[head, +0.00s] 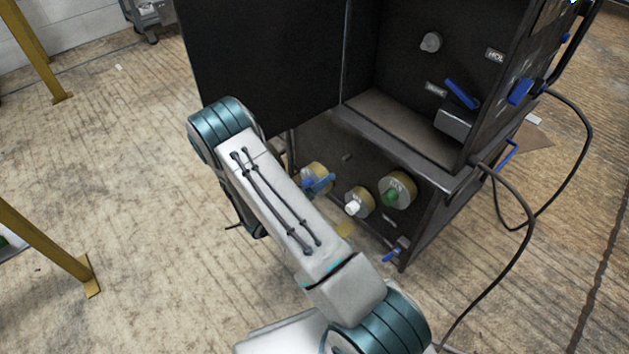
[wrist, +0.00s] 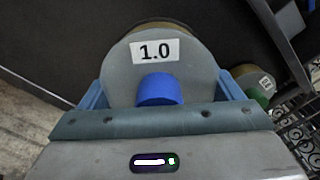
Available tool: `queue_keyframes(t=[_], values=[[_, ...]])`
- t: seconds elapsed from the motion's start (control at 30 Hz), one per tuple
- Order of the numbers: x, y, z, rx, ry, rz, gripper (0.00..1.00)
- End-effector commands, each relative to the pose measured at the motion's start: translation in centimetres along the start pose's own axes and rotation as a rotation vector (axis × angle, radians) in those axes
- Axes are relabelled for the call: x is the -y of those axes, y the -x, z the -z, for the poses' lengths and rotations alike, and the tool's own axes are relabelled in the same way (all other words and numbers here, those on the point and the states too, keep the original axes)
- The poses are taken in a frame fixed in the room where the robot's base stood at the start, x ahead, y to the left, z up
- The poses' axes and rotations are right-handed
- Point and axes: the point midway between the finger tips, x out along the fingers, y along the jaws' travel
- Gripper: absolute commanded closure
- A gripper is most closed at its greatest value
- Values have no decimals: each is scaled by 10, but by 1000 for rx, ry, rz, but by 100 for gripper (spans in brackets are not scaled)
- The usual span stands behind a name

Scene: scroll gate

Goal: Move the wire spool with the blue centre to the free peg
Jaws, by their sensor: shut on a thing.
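The wire spool with the blue centre (wrist: 158,88) fills the middle of the wrist view. Its grey face carries a "1.0" label, and the blue centre points toward me. My gripper (wrist: 160,98) is shut on it, with blue fingers at its left and right sides. In the head view this spool (head: 321,172) is at the left of the cabinet's lower front, with my gripper (head: 317,184) at it, partly behind my arm. I cannot tell whether it still sits on a peg. A small dark stub (head: 347,157) on the panel above could be the free peg.
A white-centred spool (head: 361,202) and a green-centred spool (head: 399,187) hang close to the right. The green-centred one also shows in the wrist view (wrist: 254,84). The cabinet's ledge (head: 398,130) juts out above. A blue handle (head: 394,253) is low right; black cables hang beside the cabinet.

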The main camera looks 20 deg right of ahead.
Motion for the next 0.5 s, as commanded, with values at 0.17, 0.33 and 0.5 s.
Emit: queue_keyframes(t=[0.17, 0.33, 0.5], values=[[0, -10, -2, 5, -4, 1, 54], [1, -24, -2, 5, -5, 2, 54], [1, -39, -2, 4, -6, 2, 54]])
